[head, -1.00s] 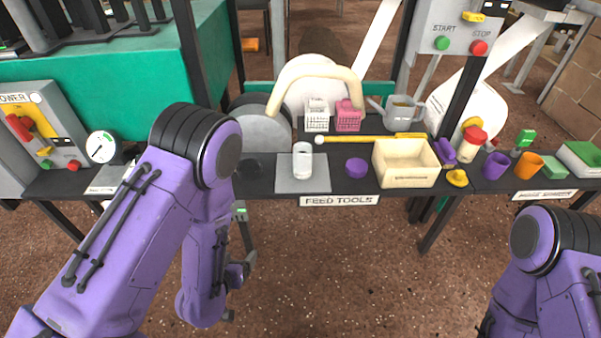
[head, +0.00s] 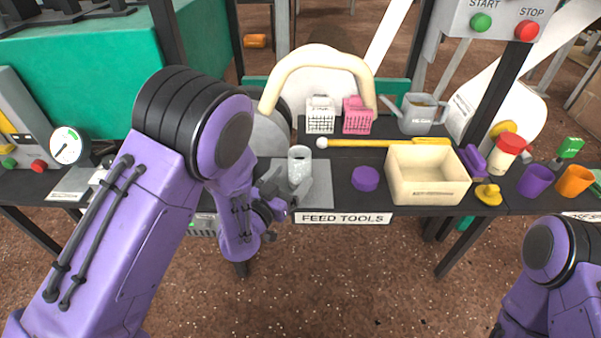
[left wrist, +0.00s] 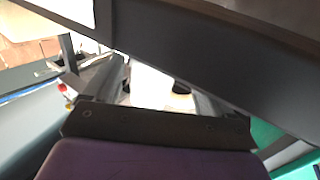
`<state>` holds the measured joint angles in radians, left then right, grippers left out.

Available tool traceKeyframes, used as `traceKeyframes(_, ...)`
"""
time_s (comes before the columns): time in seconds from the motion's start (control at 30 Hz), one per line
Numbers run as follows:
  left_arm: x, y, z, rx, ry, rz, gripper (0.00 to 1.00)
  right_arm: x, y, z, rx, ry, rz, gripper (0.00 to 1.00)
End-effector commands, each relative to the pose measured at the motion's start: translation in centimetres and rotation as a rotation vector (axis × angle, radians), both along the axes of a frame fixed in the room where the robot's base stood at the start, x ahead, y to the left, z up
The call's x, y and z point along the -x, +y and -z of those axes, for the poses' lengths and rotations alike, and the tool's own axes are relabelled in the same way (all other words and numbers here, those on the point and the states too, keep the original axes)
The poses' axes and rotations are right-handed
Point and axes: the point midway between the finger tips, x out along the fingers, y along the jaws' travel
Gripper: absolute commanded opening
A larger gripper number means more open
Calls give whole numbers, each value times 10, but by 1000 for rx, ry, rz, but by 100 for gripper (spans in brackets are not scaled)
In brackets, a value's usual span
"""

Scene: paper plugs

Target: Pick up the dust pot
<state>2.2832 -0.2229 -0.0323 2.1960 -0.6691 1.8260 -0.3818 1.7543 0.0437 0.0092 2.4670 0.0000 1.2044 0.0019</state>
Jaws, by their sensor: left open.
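A small pale pot (head: 299,165), which I take for the dust pot, stands upright on a grey mat (head: 319,190) near the front edge of the table. My left gripper (head: 274,186) is open just left of and in front of the pot, close to it; I cannot tell whether they touch. In the left wrist view my two fingers (left wrist: 155,85) stand apart with a bright pale surface beyond them, too washed out to identify. A dark slab crosses above them. Only my right arm shows at the lower right; its gripper is out of the picture.
Right of the mat are a purple lid (head: 365,178), a cream bin (head: 427,190) and a yellow stick (head: 385,143). Behind stand a white basket (head: 320,118), a pink basket (head: 357,118) and a grey watering can (head: 417,115). A "FEED TOOLS" label (head: 343,218) hangs on the front edge.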

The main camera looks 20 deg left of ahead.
Motion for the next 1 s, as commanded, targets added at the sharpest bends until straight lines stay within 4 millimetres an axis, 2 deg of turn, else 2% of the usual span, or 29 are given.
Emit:
traceKeyframes(0.1, -21, -11, 6, 4, -4, 1, 84, 2, 1, 14, -9, 20, -14, 82)
traceKeyframes(0.2, -35, -15, 4, 2, -3, 0, 84, 5, 2, 17, -23, 58, -43, 82)
traceKeyframes(0.47, -41, -17, 3, 1, 1, 1, 84, 8, 3, 17, -29, 78, -57, 82)
traceKeyframes(0.5, -41, -17, 3, 1, 1, 1, 78, 8, 3, 17, -29, 78, -57, 82)
traceKeyframes(0.67, -41, -16, 3, 1, 1, 1, 26, 8, 3, 17, -29, 78, -57, 82)
traceKeyframes(0.73, -41, -16, 3, 1, 0, 1, 26, 8, 3, 16, -28, 78, -57, 82)
traceKeyframes(0.77, -41, -16, 3, 1, 1, 1, 20, 8, 3, 16, -28, 78, -57, 82)
traceKeyframes(1.0, -41, -17, 2, 1, 1, 1, 20, 7, 3, 16, -27, 73, -54, 82)
